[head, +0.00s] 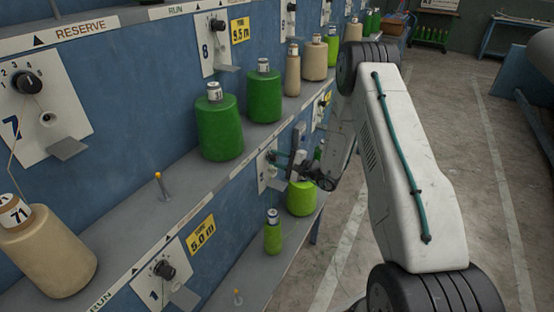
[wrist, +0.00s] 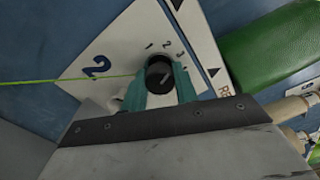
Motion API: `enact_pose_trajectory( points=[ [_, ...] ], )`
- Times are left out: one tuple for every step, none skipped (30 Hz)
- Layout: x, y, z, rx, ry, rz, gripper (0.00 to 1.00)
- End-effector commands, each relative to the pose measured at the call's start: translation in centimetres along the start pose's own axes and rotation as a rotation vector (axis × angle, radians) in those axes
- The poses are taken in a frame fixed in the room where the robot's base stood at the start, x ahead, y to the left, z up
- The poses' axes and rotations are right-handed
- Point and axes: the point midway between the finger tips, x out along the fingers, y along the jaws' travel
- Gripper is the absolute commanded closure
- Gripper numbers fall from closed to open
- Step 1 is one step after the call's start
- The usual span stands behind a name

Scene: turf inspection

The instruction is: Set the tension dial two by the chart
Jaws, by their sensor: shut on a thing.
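In the wrist view a white dial plate (wrist: 118,45) carries a large blue 2 and small numerals 1, 2, 3. Its black knob (wrist: 160,70) sits between the teal fingers of my gripper (wrist: 161,88), which are shut on it. A pale line shows on the knob's face; I cannot tell which numeral it points to. In the head view my gripper (head: 284,158) is at the lower row's plate (head: 267,172), with the knob hidden there. A partly cut-off board (head: 437,4) hangs on the far wall; its writing is unreadable.
A light green thread (wrist: 95,79) runs to the plate from the left. Below my gripper stand bright green cones (head: 301,197) (head: 273,236). Dark green cones (head: 219,127) stand on the shelf above. Dial 1 (head: 165,269) is at lower left. The floor (head: 490,190) at right is clear.

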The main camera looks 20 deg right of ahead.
Motion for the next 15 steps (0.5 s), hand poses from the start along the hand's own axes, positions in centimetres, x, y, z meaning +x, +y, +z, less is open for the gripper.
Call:
enact_pose_trajectory(
  points=[
    [-0.12, 0.07, -0.06, -0.033, 0.002, 0.000, 0.94],
    [-0.12, 0.07, -0.06, -0.056, 0.002, 0.000, 0.94],
    [-0.12, 0.07, -0.06, -0.085, 0.002, 0.001, 0.94],
    [-0.12, 0.07, -0.07, -0.105, 0.002, 0.001, 0.94],
    [-0.12, 0.08, -0.07, -0.124, 0.002, 0.001, 0.94],
    [-0.12, 0.08, -0.07, -0.149, 0.002, 0.001, 0.94],
    [-0.12, 0.08, -0.07, -0.165, 0.002, 0.001, 0.94],
    [-0.13, 0.08, -0.07, -0.181, 0.002, 0.001, 0.94],
    [-0.13, 0.09, -0.07, -0.201, 0.002, 0.001, 0.94],
    [-0.13, 0.09, -0.07, -0.214, 0.002, 0.001, 0.94],
    [-0.13, 0.09, -0.07, -0.226, 0.002, 0.001, 0.94],
    [-0.13, 0.10, -0.07, -0.241, 0.002, 0.001, 0.94],
    [-0.13, 0.10, -0.07, -0.249, 0.002, 0.001, 0.94],
    [-0.13, 0.10, -0.07, -0.258, 0.002, 0.001, 0.94],
    [-0.13, 0.10, -0.07, -0.269, 0.003, 0.001, 0.94]
  ],
)
